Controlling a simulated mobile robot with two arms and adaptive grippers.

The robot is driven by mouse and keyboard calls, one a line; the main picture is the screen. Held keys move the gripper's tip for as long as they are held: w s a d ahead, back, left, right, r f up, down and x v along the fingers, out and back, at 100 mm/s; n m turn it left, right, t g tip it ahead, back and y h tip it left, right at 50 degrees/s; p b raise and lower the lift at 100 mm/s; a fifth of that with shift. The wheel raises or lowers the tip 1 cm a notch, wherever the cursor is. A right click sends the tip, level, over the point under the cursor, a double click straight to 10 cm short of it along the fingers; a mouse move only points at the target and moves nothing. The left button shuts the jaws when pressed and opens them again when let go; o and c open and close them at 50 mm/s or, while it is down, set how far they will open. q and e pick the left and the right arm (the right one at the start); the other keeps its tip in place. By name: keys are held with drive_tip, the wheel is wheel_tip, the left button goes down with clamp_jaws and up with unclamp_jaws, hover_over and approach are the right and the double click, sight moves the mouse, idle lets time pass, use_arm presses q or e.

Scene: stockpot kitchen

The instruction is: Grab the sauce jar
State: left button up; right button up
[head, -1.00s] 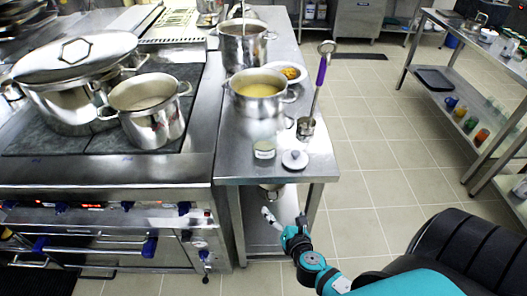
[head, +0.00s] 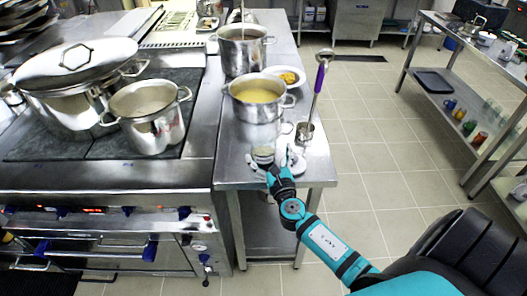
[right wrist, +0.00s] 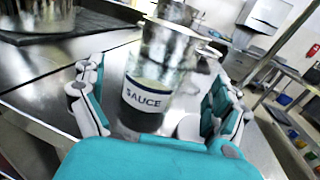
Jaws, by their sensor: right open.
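The sauce jar (head: 262,153) stands on the steel counter near its front edge. In the right wrist view the jar (right wrist: 147,97) is upright, with a white SAUCE label facing the camera. My right gripper (head: 273,158) is open at counter height, on the near side of the jar. In the right wrist view its fingers (right wrist: 155,92) are spread to the left and right of the jar, with gaps on both sides. My left gripper is not in view.
A pot of yellow soup (head: 257,108) stands behind the jar. A ladle (head: 316,92) stands upright in a small metal holder (head: 304,132) to the right. The stove with big pots is at left.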

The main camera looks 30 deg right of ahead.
sight(260, 137)
drive_tip(key=shift+f+x, duration=0.15)
drive_tip(key=shift+x, duration=1.25)
drive_tip(key=shift+f+x, duration=0.1)
drive_tip(key=shift+x, duration=1.3)
drive_tip(key=shift+a, duration=0.15)
drive_tip(key=shift+c, duration=0.4)
drive_tip(key=shift+r, duration=0.1)
drive_tip(key=c, duration=1.5)
